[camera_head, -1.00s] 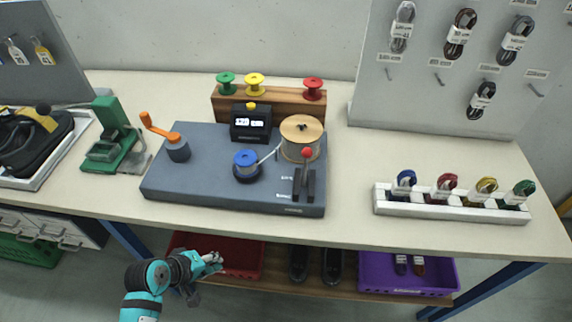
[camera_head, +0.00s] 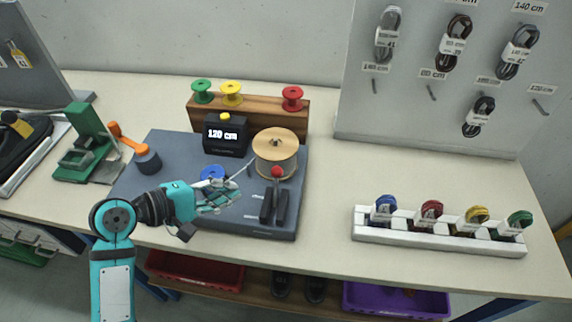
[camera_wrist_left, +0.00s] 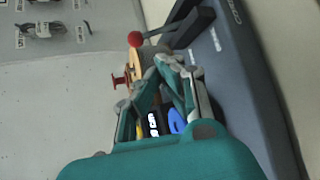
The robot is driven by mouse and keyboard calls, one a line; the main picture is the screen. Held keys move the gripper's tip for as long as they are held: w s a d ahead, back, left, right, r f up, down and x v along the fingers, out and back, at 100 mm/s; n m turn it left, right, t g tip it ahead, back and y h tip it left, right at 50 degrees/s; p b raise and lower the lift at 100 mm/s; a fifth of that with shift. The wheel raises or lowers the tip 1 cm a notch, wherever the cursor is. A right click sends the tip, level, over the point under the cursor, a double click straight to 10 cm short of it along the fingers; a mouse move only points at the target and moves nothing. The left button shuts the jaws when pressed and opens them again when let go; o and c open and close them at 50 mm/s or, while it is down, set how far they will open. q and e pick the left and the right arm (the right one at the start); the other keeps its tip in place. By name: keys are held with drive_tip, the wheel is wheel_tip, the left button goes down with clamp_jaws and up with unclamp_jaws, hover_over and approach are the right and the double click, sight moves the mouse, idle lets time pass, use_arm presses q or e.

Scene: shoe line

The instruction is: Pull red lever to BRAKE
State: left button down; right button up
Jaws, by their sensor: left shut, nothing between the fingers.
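The lever has a red ball knob (camera_head: 277,172) on a thin shaft that stands up from a dark bracket (camera_head: 267,206) at the front right of the grey machine board (camera_head: 150,205). The knob also shows in the left wrist view (camera_wrist_left: 135,39), just beyond the fingertips. My left gripper (camera_head: 236,194) is over the board, left of the lever, with its fingers pointing right. It is shut and empty, and apart from the lever. It also shows in the left wrist view (camera_wrist_left: 166,62). The BRAKE marking is not readable. My right gripper is not in view.
A wooden spool (camera_head: 275,150) stands just behind the lever. A display box (camera_head: 225,136) reads 120 cm. An orange crank (camera_head: 128,141) is at the left. The table right of the board is clear up to a white rack (camera_head: 365,235).

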sight(276, 188)
use_arm(q)
drive_tip(key=shift+w+d+r, duration=0.3)
drive_tip(key=shift+w+d, duration=0.1)
drive_tip(key=shift+d, duration=0.15)
drive_tip(key=shift+s+a, duration=0.2)
drive_tip(key=shift+a, duration=0.05)
drive_tip(key=shift+s+a+r, duration=0.1)
drive_tip(key=shift+s+a, duration=0.1)
drive_tip(key=shift+a, duration=0.1)
drive_tip(key=shift+w+d, duration=0.2)
drive_tip(key=shift+d, duration=0.05)
drive_tip(key=p+x, duration=0.1)
drive_tip(key=x, duration=0.7)
drive_tip(key=shift+w+d, duration=0.1)
drive_tip(key=shift+d, duration=0.1)
drive_tip(key=shift+w+d+f, duration=0.35)
drive_tip(key=shift+d+f, duration=0.05)
drive_tip(key=shift+d, duration=0.1)
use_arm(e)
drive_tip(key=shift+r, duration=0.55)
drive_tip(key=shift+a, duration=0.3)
